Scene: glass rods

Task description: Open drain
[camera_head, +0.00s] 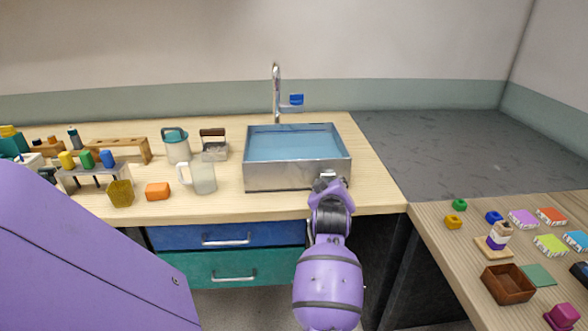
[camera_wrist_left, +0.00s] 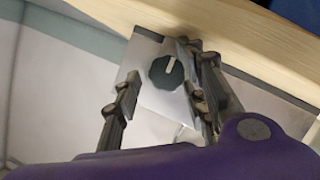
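A metal sink (camera_head: 275,178) stands on the wooden counter, with blue water (camera_head: 300,143) in it. A grey tap (camera_head: 276,92) with a blue handle (camera_head: 296,99) rises behind it. In the left wrist view a dark round knob (camera_wrist_left: 166,72) with a pale pointer mark sits on a metal plate (camera_wrist_left: 160,105). My left gripper (camera_head: 328,180) is at the sink's front right corner and hides the knob in the head view. In the wrist view the gripper (camera_wrist_left: 163,77) is open, its fingers apart on either side of the knob. I cannot tell if either touches it. My right gripper is not in view.
A clear jug (camera_head: 203,179), an orange block (camera_head: 158,191), a yellow cup (camera_head: 120,193) and a teal-lidded jug (camera_head: 177,148) stand left of the sink. Blue (camera_head: 225,236) and green (camera_head: 228,269) drawers are below. A side table (camera_head: 455,275) at right holds several small items.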

